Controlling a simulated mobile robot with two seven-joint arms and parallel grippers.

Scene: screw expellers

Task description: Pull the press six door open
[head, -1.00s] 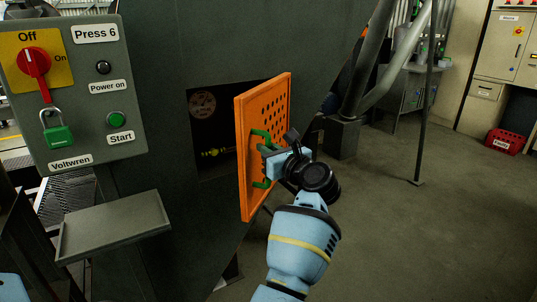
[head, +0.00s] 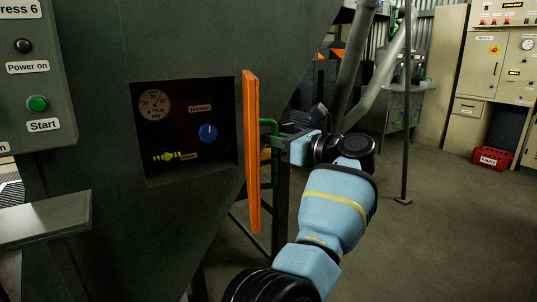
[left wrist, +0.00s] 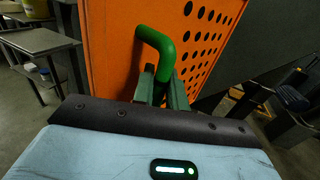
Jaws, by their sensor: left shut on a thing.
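The orange press door (head: 251,150) stands swung out from the dark press body, seen nearly edge-on in the head view. Its green handle (head: 272,128) is on the side facing right. My left gripper (head: 284,148) is shut on this handle. In the left wrist view the fingers (left wrist: 162,88) close around the green handle (left wrist: 157,42), in front of the perforated orange panel (left wrist: 180,15). Behind the door an opening (head: 190,172) shows a gauge (head: 155,105), a blue tension knob (head: 208,132) and a yellow valve (head: 174,156). My right gripper is not in view.
The Press 6 control box (head: 35,80) is at the left, with a grey shelf (head: 45,222) below it. A thin post (head: 406,120) stands at the right. A red crate (head: 492,159) and beige cabinets (head: 490,80) are farther back. Floor at right is clear.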

